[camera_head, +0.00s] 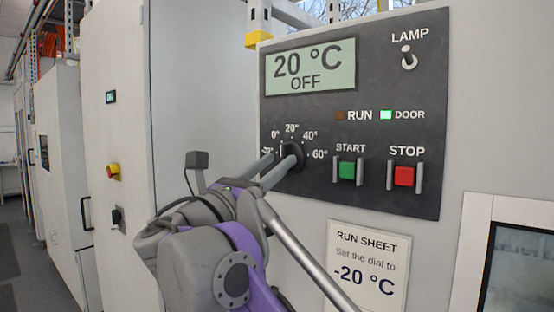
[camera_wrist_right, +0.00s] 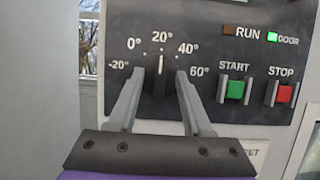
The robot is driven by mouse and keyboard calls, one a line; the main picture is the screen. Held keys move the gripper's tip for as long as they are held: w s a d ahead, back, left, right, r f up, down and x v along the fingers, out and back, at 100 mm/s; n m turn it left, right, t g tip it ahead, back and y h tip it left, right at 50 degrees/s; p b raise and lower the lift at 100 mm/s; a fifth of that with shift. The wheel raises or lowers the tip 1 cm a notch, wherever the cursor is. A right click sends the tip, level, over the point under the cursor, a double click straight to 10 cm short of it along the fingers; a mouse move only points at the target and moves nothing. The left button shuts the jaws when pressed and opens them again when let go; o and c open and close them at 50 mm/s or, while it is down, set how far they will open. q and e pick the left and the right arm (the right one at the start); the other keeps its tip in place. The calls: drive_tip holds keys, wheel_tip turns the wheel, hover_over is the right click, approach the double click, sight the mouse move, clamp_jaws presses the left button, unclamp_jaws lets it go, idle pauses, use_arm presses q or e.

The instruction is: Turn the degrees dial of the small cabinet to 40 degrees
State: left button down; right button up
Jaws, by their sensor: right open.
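The degrees dial (camera_head: 297,153) is a black knob on the dark control panel, with a scale from -20° to 60°. In the right wrist view its white pointer line on the dial (camera_wrist_right: 160,68) points up at the 20° mark. My right gripper (camera_head: 280,163) is open in front of the panel. In the wrist view the fingers of the gripper (camera_wrist_right: 160,75) stand on either side of the dial, with a gap on each side. In the head view the fingers partly hide the dial and the -20° label. The display (camera_head: 310,67) reads 20 °C, OFF. My left gripper is not in view.
Right of the dial are a green START button (camera_head: 347,170) and a red STOP button (camera_head: 404,176), each between guards. A LAMP toggle (camera_head: 408,58) is above. The green DOOR light (camera_head: 386,114) is lit. A run sheet (camera_head: 366,262) below reads -20 °C.

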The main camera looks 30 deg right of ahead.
drive_tip(key=shift+w+d+r, duration=0.25)
drive_tip(key=shift+d, duration=0.25)
clamp_jaws()
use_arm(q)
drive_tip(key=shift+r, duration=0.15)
